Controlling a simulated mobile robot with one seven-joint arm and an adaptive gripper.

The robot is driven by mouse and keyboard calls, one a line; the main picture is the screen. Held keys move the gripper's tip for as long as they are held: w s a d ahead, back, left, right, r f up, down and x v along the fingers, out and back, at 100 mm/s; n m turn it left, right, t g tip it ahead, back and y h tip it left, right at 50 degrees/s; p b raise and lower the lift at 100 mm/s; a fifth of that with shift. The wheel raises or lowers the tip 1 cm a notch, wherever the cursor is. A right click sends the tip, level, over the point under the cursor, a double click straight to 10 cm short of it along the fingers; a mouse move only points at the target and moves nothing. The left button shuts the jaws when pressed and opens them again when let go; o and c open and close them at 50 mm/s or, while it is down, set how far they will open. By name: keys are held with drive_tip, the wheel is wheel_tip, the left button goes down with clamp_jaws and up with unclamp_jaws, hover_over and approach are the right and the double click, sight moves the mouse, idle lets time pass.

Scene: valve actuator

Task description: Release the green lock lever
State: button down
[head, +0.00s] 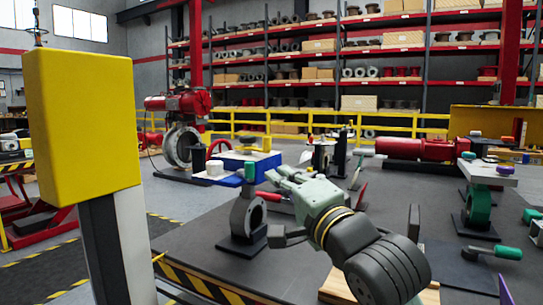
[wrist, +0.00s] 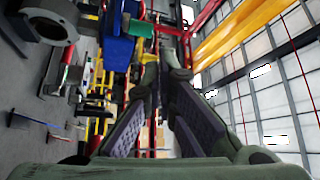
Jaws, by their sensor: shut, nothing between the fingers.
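Several green handles show in the head view, and I cannot tell which is the lock lever. An upright green handle (head: 250,172) stands above a small grey ring valve (head: 247,214), left of my gripper. A green-gripped lever (head: 508,252) lies at the lower right, and another green handle (head: 532,215) is at the right edge. My gripper (head: 281,177) is shut and empty above the table, to the right of the upright handle; whether it touches it is unclear. Its dark fingers (wrist: 161,55) fill the middle of the wrist view.
A yellow box on a post (head: 85,125) stands large at the left. A blue block (head: 250,162) lies behind the grey valve. The dark table (head: 215,240) has a striped edge. A green ring valve (head: 478,206) and red actuator (head: 413,148) stand at the right.

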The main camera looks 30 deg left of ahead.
sight(246, 169)
drive_tip(key=w+d+m+h, duration=0.1)
drive_tip(key=w+d+f+m+h, duration=0.1)
drive_tip(key=d+m, duration=0.1)
drive_tip(key=d+m+h, duration=0.1)
drive_tip(key=d, duration=0.1)
drive_tip(key=shift+w+f+p, duration=0.15)
drive_tip(key=shift+w+p, duration=0.15)
drive_tip(key=shift+w, duration=0.1)
drive_tip(key=w+a+p, duration=0.3)
drive_tip(key=a, duration=0.8)
drive_tip(key=shift+w+p, duration=0.3)
drive_tip(key=shift+w, duration=0.05)
drive_tip(key=shift+s+a+m+t, duration=0.15)
drive_tip(key=shift+m+t, duration=0.15)
drive_tip(key=shift+s+a+h, duration=0.1)
drive_tip(key=shift+s+h, duration=0.15)
drive_tip(key=shift+h, duration=0.05)
